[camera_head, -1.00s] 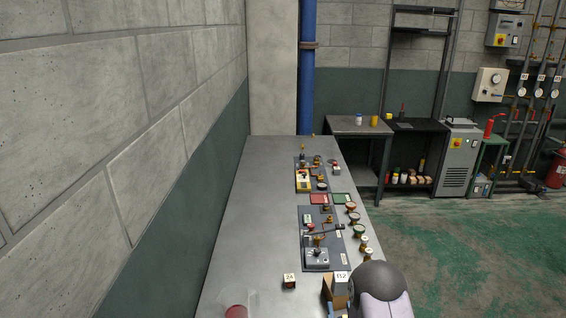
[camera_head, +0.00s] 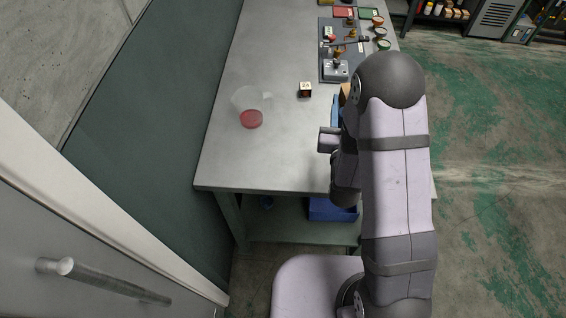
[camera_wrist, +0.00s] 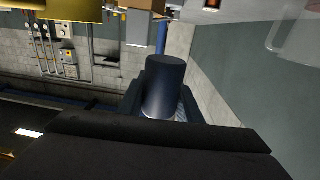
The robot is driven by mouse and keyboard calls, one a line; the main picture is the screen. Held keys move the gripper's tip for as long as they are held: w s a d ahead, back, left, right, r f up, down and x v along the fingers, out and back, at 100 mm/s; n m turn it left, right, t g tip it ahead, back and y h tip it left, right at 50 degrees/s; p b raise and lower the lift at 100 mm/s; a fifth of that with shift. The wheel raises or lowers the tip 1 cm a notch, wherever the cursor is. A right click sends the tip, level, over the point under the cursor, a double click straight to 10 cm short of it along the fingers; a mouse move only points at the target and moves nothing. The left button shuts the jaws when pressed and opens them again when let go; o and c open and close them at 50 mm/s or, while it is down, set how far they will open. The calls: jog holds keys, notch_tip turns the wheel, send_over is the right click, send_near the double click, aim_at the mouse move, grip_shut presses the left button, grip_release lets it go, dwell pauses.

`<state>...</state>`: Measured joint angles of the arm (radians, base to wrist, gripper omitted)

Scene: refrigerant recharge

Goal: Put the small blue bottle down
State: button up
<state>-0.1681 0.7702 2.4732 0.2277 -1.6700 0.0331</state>
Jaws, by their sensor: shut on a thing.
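The small dark blue bottle (camera_wrist: 165,85) stands out between the fingers of my gripper (camera_wrist: 162,104) in the wrist view, and the fingers are shut on it. I cannot tell how far the bottle is from the bench top.
A clear beaker with a red bottom (camera_head: 251,112) stands on the bench at left. A small labelled block (camera_head: 305,89) sits right of it. A grey device panel (camera_head: 340,65) lies farther back. The near bench top is mostly clear.

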jog(key=s+a+f+b, duration=0.1)
jog(key=a+b, duration=0.7)
jog(key=b, duration=0.4)
jog(key=s+a+f+b, duration=0.1)
jog(key=a+b, duration=0.6)
jog(key=b, duration=0.6)
jog(key=shift+s+a+f+h, duration=0.3)
jog(key=shift+s+a+f, duration=0.05)
jog(key=shift+f, duration=0.05)
jog(key=shift+f+b, duration=1.05)
jog(key=shift+f, duration=3.8)
jog(key=shift+f, duration=0.1)
jog(key=shift+f, duration=0.15)
jog(key=o, duration=1.1)
